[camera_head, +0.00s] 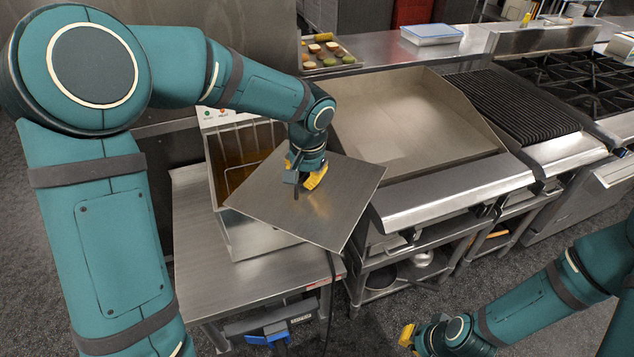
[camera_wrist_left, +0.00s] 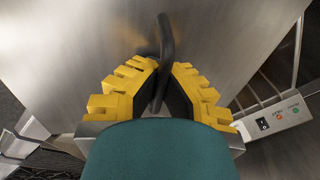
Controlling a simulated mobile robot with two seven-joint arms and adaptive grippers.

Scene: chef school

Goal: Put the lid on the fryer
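The lid (camera_head: 341,188) is a flat square steel plate with a dark handle, held tilted and turned above the right front part of the fryer. The fryer (camera_head: 226,236) is a steel box on a low table, with a wire basket and oil showing at its back left. My left gripper (camera_head: 304,178) is shut on the lid's handle; in the left wrist view its yellow fingers close on the dark handle (camera_wrist_left: 164,55) with the lid (camera_wrist_left: 90,50) behind. My right gripper (camera_head: 408,338) is at the bottom right, away from the fryer; its finger opening is unclear.
A steel griddle (camera_head: 462,170) with raised walls stands right of the fryer, close to the lid's right corner. A ribbed grill (camera_head: 511,101) and burners (camera_head: 570,85) lie further right. A food tray (camera_head: 327,55) sits behind. The table (camera_head: 205,290) is bare in front of the fryer.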

